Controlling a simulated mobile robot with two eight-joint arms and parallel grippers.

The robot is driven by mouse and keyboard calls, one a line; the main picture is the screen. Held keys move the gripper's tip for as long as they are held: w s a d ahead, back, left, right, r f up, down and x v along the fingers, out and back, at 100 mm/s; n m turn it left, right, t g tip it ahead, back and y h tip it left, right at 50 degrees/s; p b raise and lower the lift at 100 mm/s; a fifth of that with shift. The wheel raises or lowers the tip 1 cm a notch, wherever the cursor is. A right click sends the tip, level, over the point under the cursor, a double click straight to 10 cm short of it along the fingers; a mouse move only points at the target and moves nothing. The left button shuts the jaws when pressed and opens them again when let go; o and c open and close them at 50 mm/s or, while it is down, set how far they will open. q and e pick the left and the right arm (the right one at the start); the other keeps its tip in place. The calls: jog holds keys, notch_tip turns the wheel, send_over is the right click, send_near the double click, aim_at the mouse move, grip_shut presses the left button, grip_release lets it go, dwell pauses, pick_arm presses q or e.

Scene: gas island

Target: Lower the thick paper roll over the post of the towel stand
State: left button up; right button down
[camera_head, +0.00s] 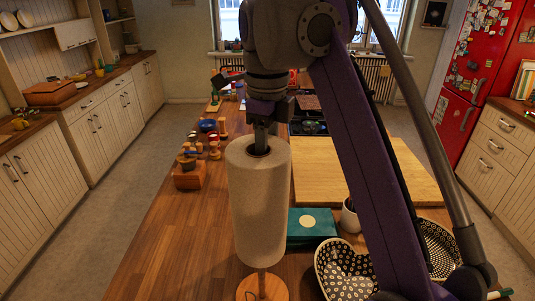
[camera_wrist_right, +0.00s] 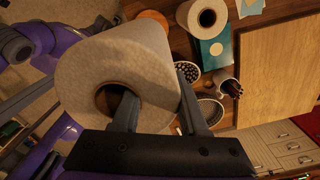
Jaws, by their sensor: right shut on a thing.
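The thick paper roll (camera_head: 258,205) hangs upright below my right gripper (camera_head: 263,138), and it fills the left of the right wrist view (camera_wrist_right: 120,65). The right gripper (camera_wrist_right: 156,82) is shut on the roll's wall, with one finger inside the core and the other outside. The towel stand's round wooden base (camera_head: 246,290) is under the roll, and its edge shows in the wrist view (camera_wrist_right: 152,17). A short piece of the post (camera_head: 262,275) shows below the roll. Whether its top is inside the core is hidden. My left gripper is not in view.
A second white roll (camera_wrist_right: 205,18) stands near the teal box (camera_wrist_right: 213,50). Patterned bowls (camera_head: 343,268), a white cup (camera_head: 350,217) and a large wooden board (camera_head: 365,172) lie to the right. Wooden holders (camera_head: 188,175) stand farther left. The counter's near left is clear.

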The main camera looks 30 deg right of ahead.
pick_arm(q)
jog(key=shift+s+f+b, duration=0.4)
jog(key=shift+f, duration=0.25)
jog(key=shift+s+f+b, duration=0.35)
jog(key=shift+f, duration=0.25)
pick_arm(e)
jog(key=shift+f, duration=1.8)
pick_arm(q)
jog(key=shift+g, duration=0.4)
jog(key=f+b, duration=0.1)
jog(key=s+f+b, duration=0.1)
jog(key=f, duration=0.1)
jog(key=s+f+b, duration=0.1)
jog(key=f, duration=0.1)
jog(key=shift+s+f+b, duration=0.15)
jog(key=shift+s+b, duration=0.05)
jog(key=shift+b, duration=0.15)
pick_arm(e)
notch_tip(320, 180, down, 8)
jog(key=shift+r, duration=0.15)
